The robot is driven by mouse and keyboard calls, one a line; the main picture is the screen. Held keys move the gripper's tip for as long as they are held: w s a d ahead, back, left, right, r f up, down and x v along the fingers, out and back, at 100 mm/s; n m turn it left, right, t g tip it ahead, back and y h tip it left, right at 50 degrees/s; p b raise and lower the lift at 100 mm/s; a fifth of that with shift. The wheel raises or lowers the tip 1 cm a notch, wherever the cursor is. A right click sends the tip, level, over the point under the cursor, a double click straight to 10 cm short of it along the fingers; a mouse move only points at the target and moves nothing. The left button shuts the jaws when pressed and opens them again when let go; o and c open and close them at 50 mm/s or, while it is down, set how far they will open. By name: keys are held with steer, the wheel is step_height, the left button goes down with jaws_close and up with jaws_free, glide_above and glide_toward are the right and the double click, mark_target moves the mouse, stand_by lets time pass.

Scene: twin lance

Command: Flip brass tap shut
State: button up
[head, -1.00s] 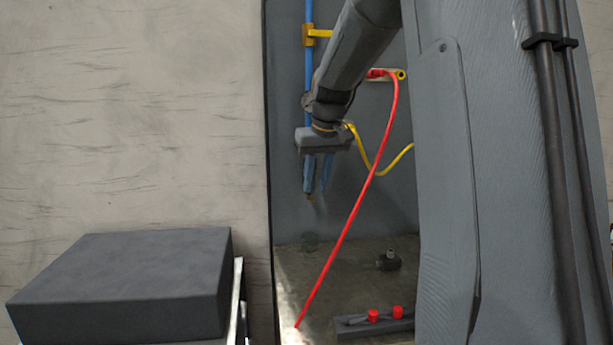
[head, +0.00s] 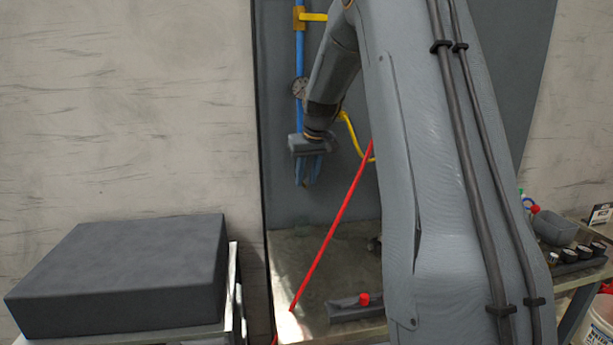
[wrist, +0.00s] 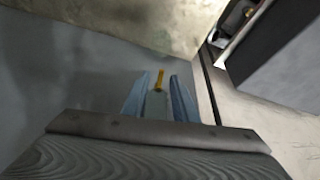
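A brass tap body (head: 299,18) sits on the vertical blue pipe (head: 300,55) at the top of the head view. Its yellow lever (head: 313,16) points sideways to the right. My gripper (head: 307,178) hangs well below it, pointing down in front of the grey panel, close to the pipe's lower part. In the wrist view, my two blue fingers (wrist: 158,98) stand apart. A pale tube (wrist: 155,106) with a brass-yellow tip (wrist: 160,79) shows between them; whether they touch it is unclear. The tap's far side is hidden.
A red hose (head: 335,225) runs diagonally to the right of my gripper. A yellow hose (head: 354,135) is partly behind my arm. A dark grey box (head: 125,270) stands at front left. A block with a red knob (head: 363,299) lies on the bench (head: 300,245) below.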

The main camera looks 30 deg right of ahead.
steer(key=shift+w+f, duration=0.15)
steer(key=shift+f, duration=0.2)
jaws_close()
steer(key=shift+w+a+m+h, duration=0.1)
steer(key=shift+a+m+h, duration=0.15)
steer(key=shift+m, duration=0.35)
steer(key=shift+a+m+h, duration=0.2)
steer(key=shift+m+h, duration=0.05)
steer(key=shift+m, duration=0.35)
steer(key=shift+r, duration=0.1)
jaws_free()
steer(key=d+b+v, duration=0.1)
steer(key=b+v, duration=0.1)
steer(key=v, duration=0.5)
steer(key=shift+a+r, duration=0.35)
steer(key=shift+a, duration=0.2)
